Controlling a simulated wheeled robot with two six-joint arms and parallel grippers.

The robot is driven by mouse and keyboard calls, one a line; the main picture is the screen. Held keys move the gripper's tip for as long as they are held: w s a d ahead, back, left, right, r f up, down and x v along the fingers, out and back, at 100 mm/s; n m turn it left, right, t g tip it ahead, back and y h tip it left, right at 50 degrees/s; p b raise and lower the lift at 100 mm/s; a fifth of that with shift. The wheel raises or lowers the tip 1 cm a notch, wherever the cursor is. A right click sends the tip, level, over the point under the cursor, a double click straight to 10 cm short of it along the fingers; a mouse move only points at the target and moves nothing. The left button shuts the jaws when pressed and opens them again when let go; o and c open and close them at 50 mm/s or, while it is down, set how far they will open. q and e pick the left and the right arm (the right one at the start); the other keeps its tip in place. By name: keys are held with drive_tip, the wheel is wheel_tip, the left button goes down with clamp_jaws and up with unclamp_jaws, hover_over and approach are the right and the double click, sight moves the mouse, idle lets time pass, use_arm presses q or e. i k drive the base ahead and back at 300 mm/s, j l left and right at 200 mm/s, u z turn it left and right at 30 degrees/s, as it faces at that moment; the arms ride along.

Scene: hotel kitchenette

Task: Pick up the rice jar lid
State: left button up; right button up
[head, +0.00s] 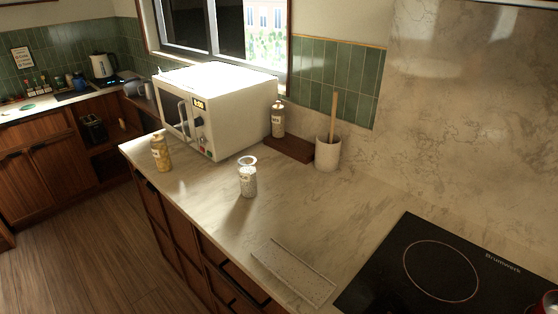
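A small clear jar with pale, white contents and a label (248,183) stands upright on the marble counter, in front of the microwave; the label is too small to read. A pale round ring or lid (247,160) shows at its top, and I cannot tell whether it sits closed or tilted open. A jar with yellow contents (160,153) stands to the left near the counter's edge. A third jar (278,120) stands behind, on a dark wooden board (291,148). Which one holds rice is not readable. Neither of my grippers is in view.
A utensil crock (328,153) is at the back wall. A flat pale board or tray (293,272) lies at the front, beside the black cooktop (440,270). Counter (290,215) right of the middle jar is clear.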

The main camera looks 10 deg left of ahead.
sight(246, 165)
drive_tip(key=i+j+z, duration=0.25)
drive_tip(key=j, duration=0.4)
drive_tip(key=j+z, duration=0.2)
drive_tip(key=j, duration=0.45)
drive_tip(key=j+z, duration=0.25)
drive_tip(key=j, duration=0.45)
drive_tip(key=i, duration=0.05)
